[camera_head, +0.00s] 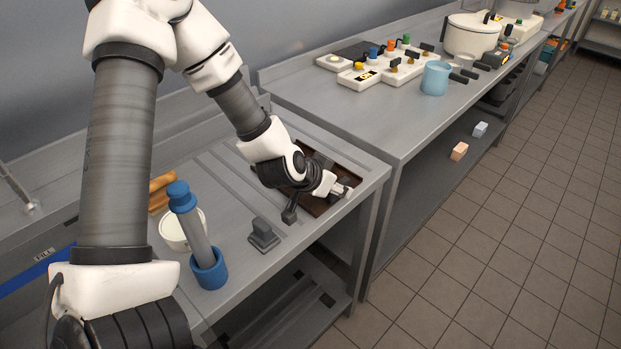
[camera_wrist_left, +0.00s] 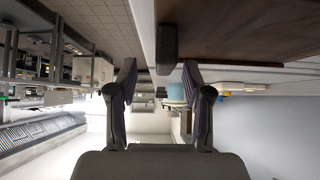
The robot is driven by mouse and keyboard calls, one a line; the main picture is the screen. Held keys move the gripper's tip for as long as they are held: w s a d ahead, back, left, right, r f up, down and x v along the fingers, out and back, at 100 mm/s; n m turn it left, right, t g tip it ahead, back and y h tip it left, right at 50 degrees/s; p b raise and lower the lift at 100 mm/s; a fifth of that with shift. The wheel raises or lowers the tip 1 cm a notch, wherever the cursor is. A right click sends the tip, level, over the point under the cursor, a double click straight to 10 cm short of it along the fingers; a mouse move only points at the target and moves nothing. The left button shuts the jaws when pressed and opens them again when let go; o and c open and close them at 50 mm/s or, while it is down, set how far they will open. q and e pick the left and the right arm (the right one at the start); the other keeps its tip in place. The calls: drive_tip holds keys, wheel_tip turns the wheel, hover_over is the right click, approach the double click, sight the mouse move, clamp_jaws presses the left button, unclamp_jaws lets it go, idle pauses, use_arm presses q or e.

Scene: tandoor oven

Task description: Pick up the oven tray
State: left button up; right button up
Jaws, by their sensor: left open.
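The dark brown oven tray (camera_head: 314,206) lies on the steel counter at its right end, partly hidden under my left arm. In the left wrist view, a brown flat surface, apparently the tray (camera_wrist_left: 250,30), fills the top right. My left gripper (camera_head: 342,190) is over the tray near the counter's right front edge. Its two fingers also show in the left wrist view (camera_wrist_left: 166,90), spread apart with nothing clasped between them. A dark block (camera_wrist_left: 166,45) appears in line with the gap; whether it belongs to the tray is unclear. My right gripper is not in view.
A grey handled block (camera_head: 263,236) sits left of the tray. A blue-and-grey cylinder (camera_head: 195,235) and a white pot (camera_head: 180,230) stand farther left. A second counter (camera_head: 330,95) holds a light blue cup (camera_head: 435,78) and a large white pot (camera_head: 471,36).

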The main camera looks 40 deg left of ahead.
use_arm(q)
drive_tip(key=shift+w+a+f, duration=0.2)
drive_tip(key=shift+w+f, duration=0.4)
drive_tip(key=shift+w+a+f, duration=0.15)
drive_tip(key=shift+w+f, duration=0.45)
drive_tip(key=shift+s+d+r, duration=0.1)
drive_tip(key=shift+s+r, duration=0.1)
drive_tip(key=shift+r, duration=0.05)
drive_tip(key=shift+s+d+r, duration=0.1)
drive_tip(key=shift+s+r, duration=0.05)
drive_tip(key=c, duration=0.5)
clamp_jaws()
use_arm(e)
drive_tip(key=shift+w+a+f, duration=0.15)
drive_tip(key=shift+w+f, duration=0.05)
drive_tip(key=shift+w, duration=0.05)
use_arm(q)
wheel_tip(320, 180, up, 10)
drive_tip(key=shift+f+p, duration=0.1)
drive_tip(key=shift+p, duration=1.1)
drive_tip(key=shift+w, duration=0.2)
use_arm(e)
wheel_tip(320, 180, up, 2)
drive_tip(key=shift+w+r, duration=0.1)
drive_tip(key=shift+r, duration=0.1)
